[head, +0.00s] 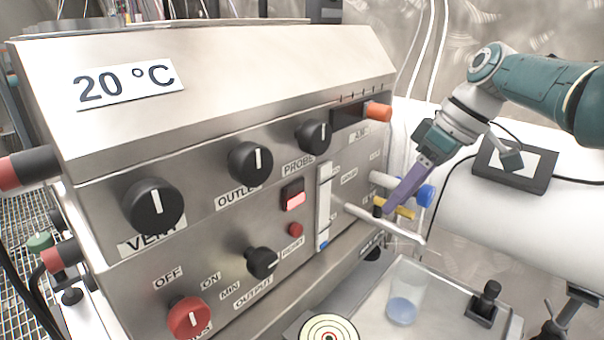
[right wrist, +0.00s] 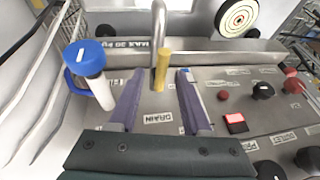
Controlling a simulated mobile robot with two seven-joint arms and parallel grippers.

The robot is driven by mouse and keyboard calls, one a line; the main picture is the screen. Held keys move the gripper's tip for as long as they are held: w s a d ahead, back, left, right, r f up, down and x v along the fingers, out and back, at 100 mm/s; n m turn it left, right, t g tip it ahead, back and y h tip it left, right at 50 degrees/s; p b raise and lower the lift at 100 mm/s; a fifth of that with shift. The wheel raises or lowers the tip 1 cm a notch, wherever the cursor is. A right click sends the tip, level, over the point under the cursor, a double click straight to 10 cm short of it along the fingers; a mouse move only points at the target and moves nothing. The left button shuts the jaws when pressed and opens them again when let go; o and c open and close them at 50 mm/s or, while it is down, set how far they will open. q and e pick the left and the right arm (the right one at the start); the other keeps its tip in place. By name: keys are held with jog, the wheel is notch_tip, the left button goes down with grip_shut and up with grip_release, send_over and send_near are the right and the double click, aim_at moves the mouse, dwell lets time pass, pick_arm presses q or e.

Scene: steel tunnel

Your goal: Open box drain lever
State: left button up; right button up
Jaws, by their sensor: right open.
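The steel box (head: 200,130) carries a yellow drain lever (head: 404,211) at its right end, by a bent metal spout. In the right wrist view the yellow lever (right wrist: 163,72) stands out from the panel above the DRAIN label (right wrist: 159,118). My right gripper (head: 383,208) has purple fingers and reaches in from the right. In the right wrist view its open fingers (right wrist: 161,76) lie on either side of the lever, with visible gaps. In the head view the fingers partly cover the lever. My left gripper is not in view.
A blue-capped white fitting (right wrist: 90,75) sits close beside one finger. The metal spout (right wrist: 158,28) rises behind the lever. Below the spout a clear beaker (head: 406,295) stands on a tray. Several black knobs (head: 250,162) and a red knob (head: 189,318) line the panel.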

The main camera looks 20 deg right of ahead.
jog(key=shift+r, duration=0.15)
jog(key=p+v, duration=0.1)
jog(key=v, duration=0.8)
jog(key=shift+r+p, duration=0.35)
jog(key=shift+s+d, duration=0.1)
